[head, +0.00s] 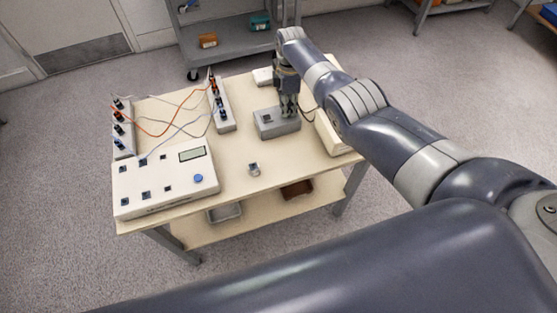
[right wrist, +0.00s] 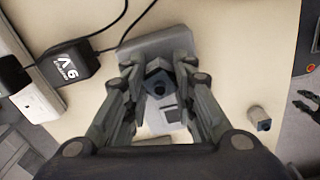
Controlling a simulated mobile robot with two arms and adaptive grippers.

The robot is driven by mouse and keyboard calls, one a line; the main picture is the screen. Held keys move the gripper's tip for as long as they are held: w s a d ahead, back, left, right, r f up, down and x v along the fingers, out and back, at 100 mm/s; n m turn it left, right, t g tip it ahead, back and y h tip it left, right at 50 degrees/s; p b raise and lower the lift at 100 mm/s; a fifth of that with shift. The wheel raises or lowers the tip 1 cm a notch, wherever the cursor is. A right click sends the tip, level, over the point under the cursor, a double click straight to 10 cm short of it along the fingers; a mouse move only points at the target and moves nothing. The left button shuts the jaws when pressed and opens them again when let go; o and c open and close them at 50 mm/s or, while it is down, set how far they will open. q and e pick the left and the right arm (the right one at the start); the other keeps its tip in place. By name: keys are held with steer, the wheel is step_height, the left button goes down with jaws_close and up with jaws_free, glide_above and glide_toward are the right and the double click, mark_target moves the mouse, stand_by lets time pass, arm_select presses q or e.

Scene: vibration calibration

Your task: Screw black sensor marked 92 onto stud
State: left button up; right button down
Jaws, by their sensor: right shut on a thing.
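My right gripper (head: 288,112) points down over the grey block-shaped unit (head: 268,130) on the table. It is shut on a small dark sensor (right wrist: 157,82), which shows between the fingers in the right wrist view. The gripper (right wrist: 158,88) is right above the unit (right wrist: 178,46). No number on the held piece can be read. The stud is hidden under the sensor and fingers, so I cannot tell whether they touch. A small grey metal sensor (head: 254,169) stands alone near the table's front edge; it also shows in the right wrist view (right wrist: 258,118).
A white control box (head: 180,178) with a screen and blue knob stands at the left. Two white strips with cables (head: 222,108) stand behind it. A black adapter (right wrist: 72,62) on a white power strip (right wrist: 38,98) lies beside the unit. The table's front middle is mostly clear.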

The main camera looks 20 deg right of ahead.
steer(key=shift+m, duration=0.7)
steer(key=m, duration=0.3)
steer(key=shift+s, duration=0.1)
steer(key=shift+f+m, duration=0.1)
steer(key=shift+m, duration=0.4)
steer(key=shift+m+p, duration=0.3)
steer(key=shift+m, duration=0.4)
